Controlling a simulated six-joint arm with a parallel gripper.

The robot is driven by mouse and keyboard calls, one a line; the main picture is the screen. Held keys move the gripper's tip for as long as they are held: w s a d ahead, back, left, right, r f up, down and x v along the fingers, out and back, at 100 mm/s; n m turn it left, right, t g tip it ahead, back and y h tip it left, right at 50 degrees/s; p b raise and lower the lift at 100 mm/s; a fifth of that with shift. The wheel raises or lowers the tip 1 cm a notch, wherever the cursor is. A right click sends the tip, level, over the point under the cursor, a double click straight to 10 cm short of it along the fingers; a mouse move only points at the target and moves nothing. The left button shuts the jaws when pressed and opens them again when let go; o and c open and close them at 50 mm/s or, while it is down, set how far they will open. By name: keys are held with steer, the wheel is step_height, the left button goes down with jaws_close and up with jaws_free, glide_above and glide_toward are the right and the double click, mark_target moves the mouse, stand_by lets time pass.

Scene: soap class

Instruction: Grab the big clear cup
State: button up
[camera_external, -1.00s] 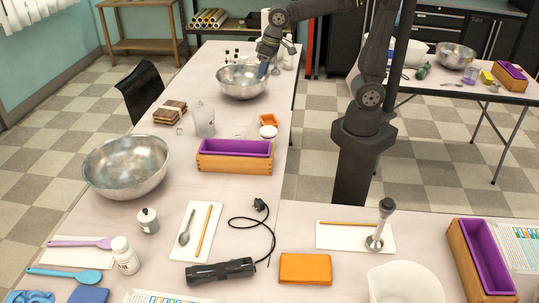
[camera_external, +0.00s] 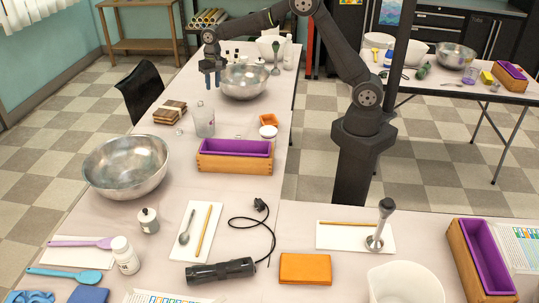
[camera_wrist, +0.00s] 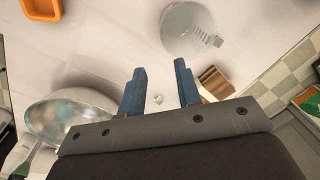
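The big clear cup (camera_external: 204,121) stands upright on the table, behind the purple soap mold, in the external view. It also shows from above in the wrist view (camera_wrist: 188,29), toward the top, with markings on its side. My gripper (camera_external: 212,80) hangs above the table, beyond the cup and left of the far steel bowl. In the wrist view my gripper's two blue fingers (camera_wrist: 160,88) are spread apart with nothing between them. The cup lies ahead of the fingertips and apart from them.
A stack of brown slabs (camera_external: 170,112) lies left of the cup. A wooden mold with a purple liner (camera_external: 235,155) stands in front of it. A steel bowl (camera_external: 244,82) is beyond, and an orange dish (camera_external: 268,119) and a white-lidded jar (camera_external: 268,131) are to the right.

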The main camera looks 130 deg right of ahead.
mark_target(213, 117)
steer(key=f, duration=0.5)
steer(key=w+f, duration=0.1)
steer(key=f, duration=1.1)
steer(key=shift+w+a, duration=0.15)
steer(key=shift+w, duration=0.2)
jaws_close()
